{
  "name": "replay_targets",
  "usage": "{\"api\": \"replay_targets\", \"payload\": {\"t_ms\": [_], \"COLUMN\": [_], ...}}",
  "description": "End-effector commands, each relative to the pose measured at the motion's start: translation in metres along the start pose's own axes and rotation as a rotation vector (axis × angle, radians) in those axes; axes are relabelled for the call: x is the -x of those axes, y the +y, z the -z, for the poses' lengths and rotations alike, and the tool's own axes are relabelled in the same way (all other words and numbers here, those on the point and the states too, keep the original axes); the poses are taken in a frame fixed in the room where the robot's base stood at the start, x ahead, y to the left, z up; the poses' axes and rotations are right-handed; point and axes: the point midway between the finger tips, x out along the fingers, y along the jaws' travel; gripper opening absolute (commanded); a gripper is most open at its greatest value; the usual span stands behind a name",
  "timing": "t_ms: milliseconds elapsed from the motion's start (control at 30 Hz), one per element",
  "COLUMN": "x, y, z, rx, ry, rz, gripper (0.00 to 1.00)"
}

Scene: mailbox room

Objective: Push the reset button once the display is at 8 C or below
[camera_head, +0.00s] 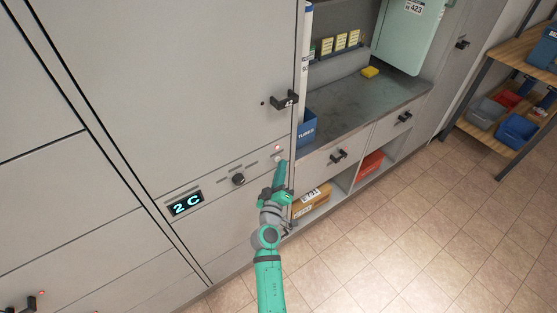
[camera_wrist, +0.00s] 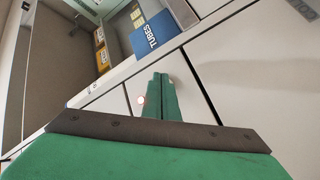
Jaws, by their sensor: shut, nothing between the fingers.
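The display (camera_head: 186,203) on the grey cabinet front reads "2 C" in the head view. A black knob (camera_head: 238,179) sits to its right on the same panel. A small pale round button (camera_head: 278,158) is at the panel's right end, below a small red light (camera_head: 277,148). My green gripper (camera_head: 283,164) is shut and empty, its fingertips at or very close to this button. In the wrist view the closed fingers (camera_wrist: 161,78) point at the cabinet, and a pale round button (camera_wrist: 141,100) shows just left of them. I cannot tell whether the fingertips touch it.
A black door handle (camera_head: 285,101) sticks out above the panel. A blue TUBES box (camera_head: 307,128) stands on the counter (camera_head: 372,100) to the right. Drawers and an open shelf with boxes are below. The tiled floor (camera_head: 400,220) at right is clear.

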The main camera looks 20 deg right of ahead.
Motion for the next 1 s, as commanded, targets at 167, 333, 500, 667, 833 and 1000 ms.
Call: {"api": "replay_targets", "payload": {"t_ms": [167, 333, 500, 667, 833, 1000], "x": [-0.0012, -0.0025, -0.0038, -0.0049, -0.0055, -0.0054], "y": [-0.0007, -0.0015, -0.0023, -0.0031, -0.0036, -0.0037], "z": [0.0008, 0.0018, 0.0028, 0.0037, 0.0041, 0.0042], "rx": [0.000, 0.000, 0.000, 0.000, 0.000, 0.000], "ry": [0.000, 0.000, 0.000, 0.000, 0.000, 0.001], "rz": [0.000, 0.000, 0.000, -0.001, -0.001, 0.000], "gripper": [0.00, 0.00, 0.00, 0.00, 0.00, 0.00]}}
